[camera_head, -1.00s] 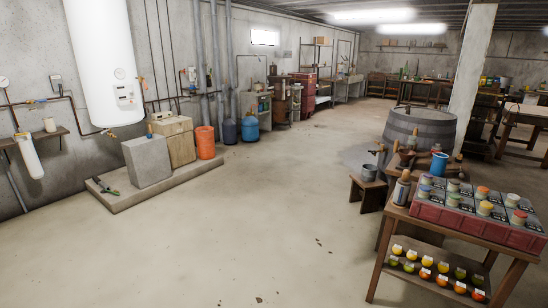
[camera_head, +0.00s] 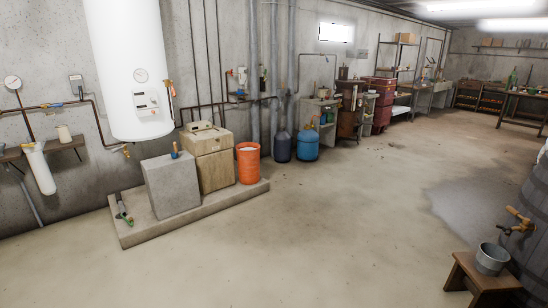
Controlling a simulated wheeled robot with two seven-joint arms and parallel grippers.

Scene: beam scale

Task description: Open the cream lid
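A beige box-shaped unit (camera_head: 214,168) stands on the low concrete plinth at the left of the head view, with a cream top (camera_head: 206,141) that looks shut. A small raised part sits on that top, too small to make out. A grey block (camera_head: 172,188) stands beside it on the left and hides part of its lower side. The unit is some way off across the floor. Neither of my grippers is in view.
The plinth (camera_head: 150,233) rises slightly above the floor. An orange bucket (camera_head: 248,164) stands right of the unit, with blue containers (camera_head: 307,144) beyond. A white tank (camera_head: 128,65) hangs above left. A stool (camera_head: 482,280) and barrel are at right. The middle floor (camera_head: 320,230) is clear.

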